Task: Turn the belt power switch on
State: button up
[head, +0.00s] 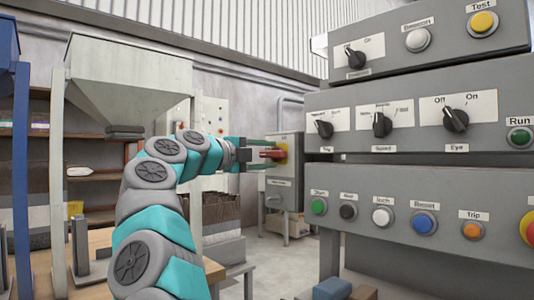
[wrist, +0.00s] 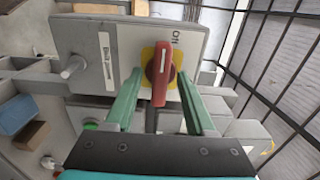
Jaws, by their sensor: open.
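The switch is a red rotary handle (wrist: 161,80) on a yellow plate (wrist: 150,55), mounted on a grey box (wrist: 80,35). In the head view the red handle (head: 273,153) shows small on the box (head: 291,145), past the end of my arm. My gripper (wrist: 160,74) is open, with one green finger on each side of the handle. The handle lies between the fingers, and a gap shows on both sides in the wrist view. My gripper also shows in the head view (head: 266,153).
A large grey control panel (head: 420,175) with several knobs and buttons stands close on the right. A grey hopper (head: 125,85) stands at left behind my arm. A metal knob (wrist: 72,67) sticks out of the switch box. Blue (head: 332,288) and brown blocks lie below the panel.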

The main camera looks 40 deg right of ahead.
jog(key=shift+c, duration=0.2)
grip_shut()
dwell(0.3)
